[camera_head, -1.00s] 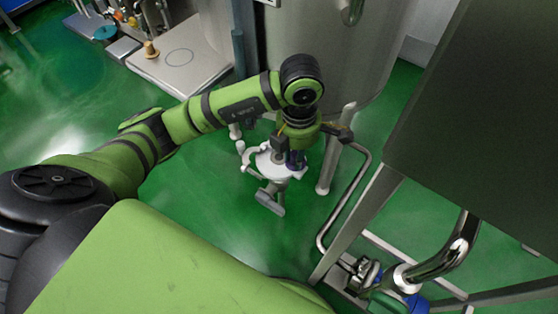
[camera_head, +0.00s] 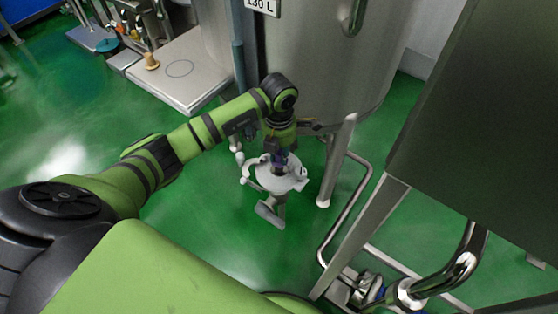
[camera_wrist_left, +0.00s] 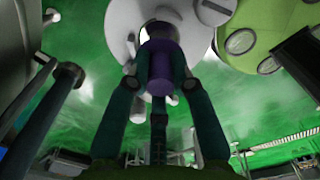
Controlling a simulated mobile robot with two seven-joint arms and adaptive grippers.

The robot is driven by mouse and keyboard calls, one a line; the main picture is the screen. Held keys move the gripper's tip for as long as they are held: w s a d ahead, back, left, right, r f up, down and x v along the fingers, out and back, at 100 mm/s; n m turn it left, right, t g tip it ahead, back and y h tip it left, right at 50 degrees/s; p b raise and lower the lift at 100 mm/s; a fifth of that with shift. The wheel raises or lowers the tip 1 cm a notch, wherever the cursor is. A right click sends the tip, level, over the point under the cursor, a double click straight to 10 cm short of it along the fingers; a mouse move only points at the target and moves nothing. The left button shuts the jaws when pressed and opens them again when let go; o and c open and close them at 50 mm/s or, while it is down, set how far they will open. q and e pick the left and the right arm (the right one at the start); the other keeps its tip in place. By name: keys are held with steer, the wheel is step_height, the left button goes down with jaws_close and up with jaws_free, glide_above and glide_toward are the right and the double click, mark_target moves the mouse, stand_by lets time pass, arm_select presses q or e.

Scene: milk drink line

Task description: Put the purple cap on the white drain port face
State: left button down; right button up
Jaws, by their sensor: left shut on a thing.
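The purple cap (camera_wrist_left: 160,68) is between the fingers of my left gripper (camera_wrist_left: 160,88) in the left wrist view. The gripper is shut on it. In the head view my left gripper (camera_head: 281,154) points down over the white drain port face (camera_head: 292,182), under the tank's near side. The purple cap shows only as a small dark patch there. In the left wrist view the white face (camera_wrist_left: 122,20) lies just beyond the cap. I cannot tell whether the cap touches it. My right gripper is not in view.
The large steel tank (camera_head: 310,70) stands right behind my left arm. Its leg (camera_head: 337,165) and a bent steel pipe (camera_head: 345,222) are to the right of the drain port. A dark steel cabinet (camera_head: 480,120) fills the right side. Green floor lies open at the left.

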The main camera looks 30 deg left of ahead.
mark_target(279, 162)
arm_select(q)
steer(key=shift+f, duration=2.05)
steer(key=c, duration=1.1)
jaws_free()
steer(key=shift+f, duration=0.15)
step_height(279, 162, up, 12)
steer(key=shift+r, duration=0.2)
